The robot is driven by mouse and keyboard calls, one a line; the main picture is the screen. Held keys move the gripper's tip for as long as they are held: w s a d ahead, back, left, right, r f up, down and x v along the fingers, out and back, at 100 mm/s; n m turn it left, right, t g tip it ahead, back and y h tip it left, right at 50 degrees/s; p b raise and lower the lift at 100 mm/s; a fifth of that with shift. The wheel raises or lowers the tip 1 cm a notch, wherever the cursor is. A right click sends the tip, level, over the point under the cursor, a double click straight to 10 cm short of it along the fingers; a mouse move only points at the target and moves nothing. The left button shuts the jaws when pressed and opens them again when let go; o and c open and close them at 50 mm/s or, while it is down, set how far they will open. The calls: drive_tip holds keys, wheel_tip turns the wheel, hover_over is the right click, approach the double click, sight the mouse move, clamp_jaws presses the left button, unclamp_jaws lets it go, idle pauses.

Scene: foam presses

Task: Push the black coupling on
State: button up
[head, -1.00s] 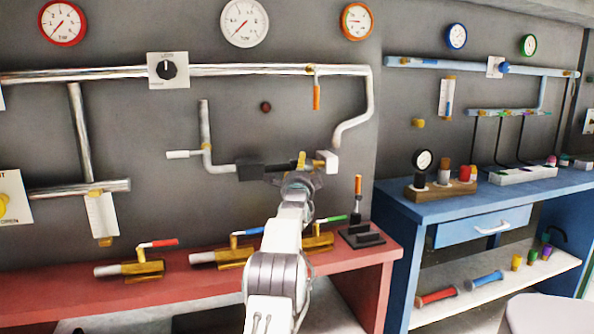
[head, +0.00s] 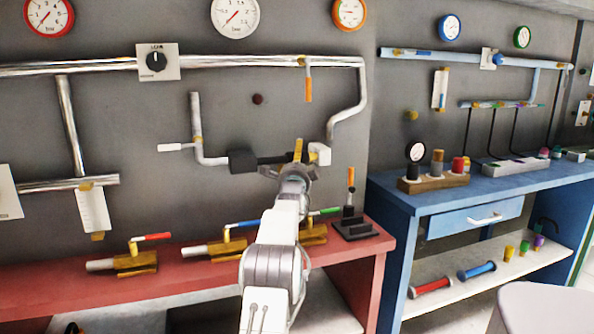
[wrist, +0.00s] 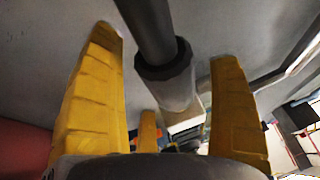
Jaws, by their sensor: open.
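My gripper (head: 297,152) has its yellow fingers up at the dark pipe (head: 268,160) on the grey wall. In the wrist view, the two large fingers stand wide apart, one on each side of the pipe (wrist: 148,22). A black coupling ring (wrist: 165,66) sits around the pipe, against a short grey cylinder (wrist: 176,93). The ring lies between the fingers, with a gap to each; nothing is gripped. In the head view my gripper hides the coupling. A black block (head: 243,160) is on the pipe's left, and a white block (head: 320,154) is just right of my gripper.
The red bench (head: 195,278) below bears several brass valves (head: 135,263) with coloured levers. A black stand with an orange-tipped lever (head: 352,222) is at its right end. Silver pipes (head: 220,66) run above. A blue bench (head: 430,200) stands to the right.

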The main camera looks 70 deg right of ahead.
drive_tip(key=v, duration=1.1)
drive_tip(key=shift+s+a, duration=0.15)
drive_tip(key=shift+a, duration=0.2)
drive_tip(key=shift+f, duration=0.15)
idle(0.7)
